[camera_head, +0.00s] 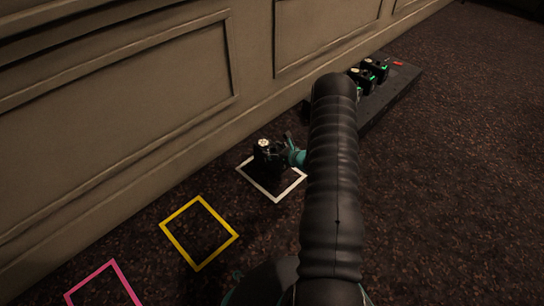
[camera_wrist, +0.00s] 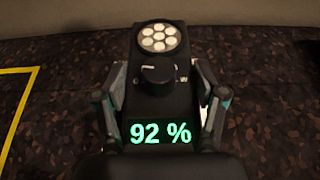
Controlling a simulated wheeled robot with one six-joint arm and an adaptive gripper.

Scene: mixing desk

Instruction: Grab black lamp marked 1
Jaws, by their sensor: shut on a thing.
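A black lamp (camera_wrist: 158,83) with a round cluster of white LEDs, a dark knob and a green "92 %" display fills the middle of the wrist view. My gripper (camera_wrist: 162,108) is shut on it, one finger on each side. In the head view the lamp (camera_head: 264,152) appears at the far part of the white square outline (camera_head: 288,190), with my gripper (camera_head: 291,152) at its right side. I cannot tell whether it touches the floor. No number 1 shows on its visible face.
A yellow square outline (camera_head: 170,234) and a pink one (camera_head: 71,293) lie on the dark carpet at the left. A dark platform (camera_head: 392,106) holds more black devices (camera_head: 377,69) with green lights and a red item (camera_head: 398,63). A panelled wall (camera_head: 110,100) runs behind.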

